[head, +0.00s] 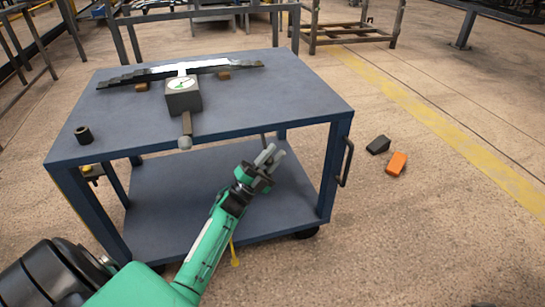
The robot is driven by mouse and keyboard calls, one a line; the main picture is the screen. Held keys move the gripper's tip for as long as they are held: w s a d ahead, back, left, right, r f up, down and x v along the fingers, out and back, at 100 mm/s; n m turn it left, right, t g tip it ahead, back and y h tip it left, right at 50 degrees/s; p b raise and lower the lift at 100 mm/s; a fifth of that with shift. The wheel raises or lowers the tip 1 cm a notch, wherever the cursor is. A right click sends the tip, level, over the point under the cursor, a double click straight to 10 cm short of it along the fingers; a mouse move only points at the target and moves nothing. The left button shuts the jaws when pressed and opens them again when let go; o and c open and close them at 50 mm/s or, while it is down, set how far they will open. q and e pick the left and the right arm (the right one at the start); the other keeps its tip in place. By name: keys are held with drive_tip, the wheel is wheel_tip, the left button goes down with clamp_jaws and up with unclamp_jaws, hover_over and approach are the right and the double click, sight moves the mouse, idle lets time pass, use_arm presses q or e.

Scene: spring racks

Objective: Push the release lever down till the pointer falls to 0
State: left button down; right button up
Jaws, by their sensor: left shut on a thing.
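A dark box-shaped gauge (184,102) with a round white dial (181,84) stands on the blue cart's top, in front of a long dark leaf spring. The pointer is too small to read. A lever (187,124) with a round grey knob sticks out from the gauge's front toward me. My left gripper (269,155), on the green arm, is right of the lever and apart from it, in front of the cart's top edge. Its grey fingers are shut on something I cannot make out. My right gripper is not in view.
The cart top (270,95) is mostly clear. A black cup-like piece (84,135) stands at its left edge. The leaf spring (130,77) rests on small wooden blocks. A black wedge (378,145) and an orange block (396,163) lie on the floor at right.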

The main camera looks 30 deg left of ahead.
use_arm(q)
drive_tip(key=shift+f, duration=0.1)
drive_tip(key=c, duration=1.1)
unclamp_jaws()
drive_tip(key=shift+c, duration=0.2)
drive_tip(key=p+v, duration=0.1)
drive_tip(key=v, duration=1.2)
drive_tip(key=shift+s+f, duration=0.25)
drive_tip(key=shift+s, duration=0.05)
